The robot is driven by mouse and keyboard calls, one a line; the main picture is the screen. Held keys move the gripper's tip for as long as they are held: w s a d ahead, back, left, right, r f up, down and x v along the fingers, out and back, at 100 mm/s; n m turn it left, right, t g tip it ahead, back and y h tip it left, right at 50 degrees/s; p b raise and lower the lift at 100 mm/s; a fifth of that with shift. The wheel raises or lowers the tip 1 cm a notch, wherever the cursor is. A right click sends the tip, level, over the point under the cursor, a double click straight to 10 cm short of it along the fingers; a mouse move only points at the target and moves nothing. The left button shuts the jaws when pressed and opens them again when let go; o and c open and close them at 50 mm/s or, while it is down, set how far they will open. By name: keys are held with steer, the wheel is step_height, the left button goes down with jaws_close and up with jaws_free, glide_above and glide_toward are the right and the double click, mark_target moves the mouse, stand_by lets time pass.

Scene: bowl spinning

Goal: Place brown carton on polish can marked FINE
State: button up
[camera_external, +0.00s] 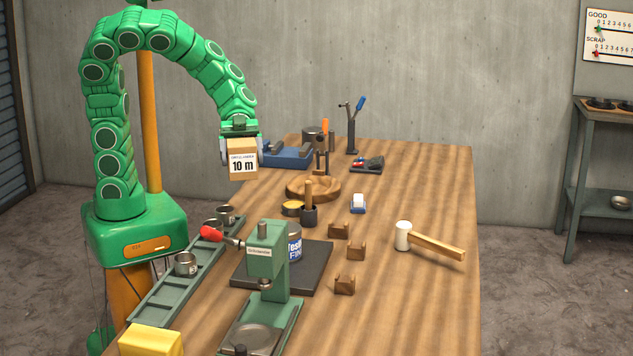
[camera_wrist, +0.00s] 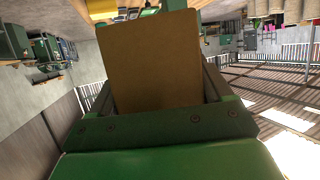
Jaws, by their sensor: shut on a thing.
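The brown carton (camera_external: 243,172) has a white label reading "10 m". It is held upright in the air above the far left part of the bench. My gripper (camera_external: 242,152) is shut on it from both sides, pointing down. In the wrist view the carton (camera_wrist: 150,62) fills the space between the jaws. The polish can marked FINE (camera_external: 295,246) has a blue and white label and stands on a dark slab (camera_external: 316,265). The green press partly hides the can. The carton is well apart from it, farther back and to the left.
The green press (camera_external: 268,250) stands right before the can. A rail with metal cups (camera_external: 185,263) runs along the left edge. A wooden bowl (camera_external: 313,189), small wooden blocks (camera_external: 350,279) and a mallet (camera_external: 428,242) lie around. The bench's right side (camera_external: 415,310) is clear near the front.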

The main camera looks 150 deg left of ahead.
steer(key=shift+w+a+f, duration=0.6)
steer(key=shift+w+f, duration=0.75)
steer(key=shift+w+a+f, duration=0.6)
steer(key=shift+w+f, duration=0.7)
steer(key=shift+w, duration=0.1)
steer(key=shift+w+a+f, duration=0.6)
steer(key=shift+w+f, duration=0.75)
steer(key=shift+f, duration=1.4)
steer(key=shift+f, duration=0.15)
steer(key=o, duration=1.1)
steer(key=v, duration=1.2)
steer(key=shift+r, duration=0.2)
